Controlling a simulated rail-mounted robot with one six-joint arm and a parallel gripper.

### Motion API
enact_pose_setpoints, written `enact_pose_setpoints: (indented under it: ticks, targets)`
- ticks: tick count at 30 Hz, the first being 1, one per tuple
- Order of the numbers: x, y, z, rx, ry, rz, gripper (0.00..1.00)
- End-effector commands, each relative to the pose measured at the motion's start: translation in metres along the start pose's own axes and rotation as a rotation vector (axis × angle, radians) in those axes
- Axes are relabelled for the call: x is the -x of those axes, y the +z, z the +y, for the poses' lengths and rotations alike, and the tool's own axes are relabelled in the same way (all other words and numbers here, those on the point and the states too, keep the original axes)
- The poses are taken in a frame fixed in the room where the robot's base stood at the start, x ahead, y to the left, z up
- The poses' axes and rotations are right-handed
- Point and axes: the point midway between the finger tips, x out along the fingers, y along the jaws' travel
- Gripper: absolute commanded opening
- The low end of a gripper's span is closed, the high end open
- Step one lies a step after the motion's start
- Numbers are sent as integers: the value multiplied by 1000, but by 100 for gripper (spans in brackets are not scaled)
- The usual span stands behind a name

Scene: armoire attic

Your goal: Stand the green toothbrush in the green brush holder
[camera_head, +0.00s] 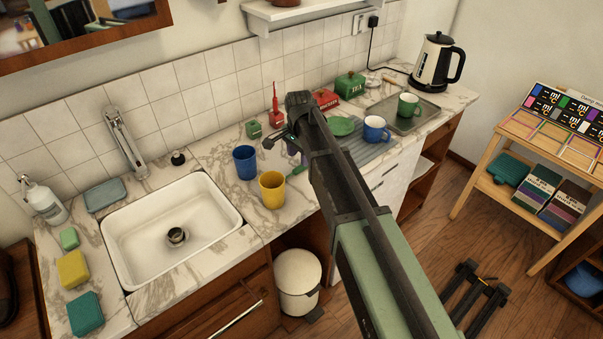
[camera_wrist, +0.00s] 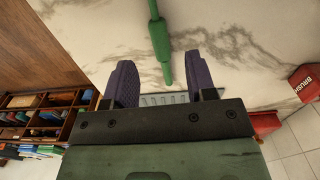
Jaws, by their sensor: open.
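The green toothbrush (camera_head: 298,170) lies on the marble counter, right of the yellow cup and partly hidden by my arm. In the wrist view its green handle (camera_wrist: 159,42) runs from the top edge down between my two purple finger pads. My gripper (camera_wrist: 160,76) is open, with a finger on each side of the handle and a gap on both sides. In the head view my gripper (camera_head: 282,146) is over the counter, mostly hidden by the arm. The green brush holder (camera_head: 253,129) stands near the tiled wall, left of the gripper, and looks empty.
A blue cup (camera_head: 245,160) and yellow cup (camera_head: 272,188) stand close by. The sink (camera_head: 170,225) is left.

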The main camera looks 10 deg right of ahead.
Motion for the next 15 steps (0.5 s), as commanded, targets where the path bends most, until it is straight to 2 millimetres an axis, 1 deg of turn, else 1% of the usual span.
enact_pose_setpoints:
  ticks: [1, 3, 6, 8, 13, 14, 15]
  targets:
    - [-16, 1, 0, 0, 0, 0, 51]
    - [-32, 1, 0, 0, 0, 0, 51]
    - [-48, 1, 0, 0, 0, 0, 51]
    - [-50, 1, 0, 0, 0, 0, 51]
    - [-45, 1, 0, 0, 0, 0, 51]
    - [-45, 1, 0, 0, 0, 0, 50]
    - [-45, 1, 0, 0, 0, 0, 43]
